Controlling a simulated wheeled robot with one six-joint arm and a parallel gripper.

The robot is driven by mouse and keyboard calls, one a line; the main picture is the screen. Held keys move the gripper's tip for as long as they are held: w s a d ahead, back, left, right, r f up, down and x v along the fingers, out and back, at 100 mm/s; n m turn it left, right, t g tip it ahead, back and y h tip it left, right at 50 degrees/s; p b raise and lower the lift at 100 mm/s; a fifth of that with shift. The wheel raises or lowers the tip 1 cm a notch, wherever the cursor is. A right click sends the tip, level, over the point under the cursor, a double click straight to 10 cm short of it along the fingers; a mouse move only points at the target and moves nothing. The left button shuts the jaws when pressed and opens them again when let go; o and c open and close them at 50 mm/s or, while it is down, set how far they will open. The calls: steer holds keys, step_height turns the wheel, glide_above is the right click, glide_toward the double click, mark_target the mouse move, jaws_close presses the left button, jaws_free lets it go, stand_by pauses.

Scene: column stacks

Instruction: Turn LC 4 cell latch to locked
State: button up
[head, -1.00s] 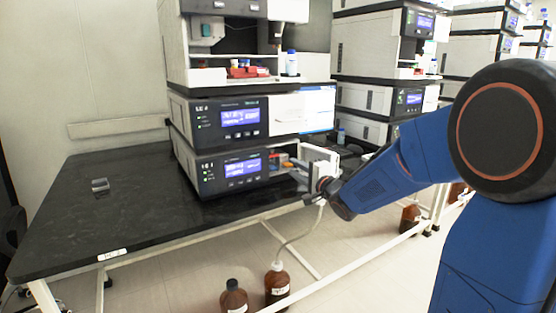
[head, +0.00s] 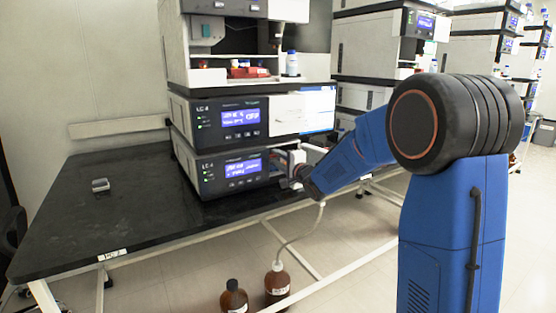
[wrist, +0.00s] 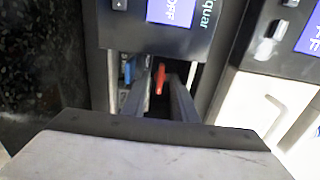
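The lower LC-4 module (head: 222,184) stands on the black bench, with a lit blue display. In the wrist view, a small red lever (wrist: 160,78), which looks like the cell latch, sits in a dark recess beside the module's display panel (wrist: 165,30). My gripper (head: 290,166) is at the recess at the module's right end. In the wrist view my gripper (wrist: 158,92) shows two dark fingers apart, with the red lever seen between them. I cannot tell whether either finger touches it. In the head view, my arm hides the lever.
A blue part (wrist: 128,72) sits beside the red lever in the recess. The upper LC-4 module (head: 220,118) is stacked above. Brown bottles (head: 277,281) stand on the floor below, one with a tube. The left of the black bench (head: 100,220) is mostly clear.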

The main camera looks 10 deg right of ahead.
steer(key=shift+c, duration=0.6)
jaws_close()
steer(key=n, duration=0.3)
steer(key=shift+n, duration=7.5)
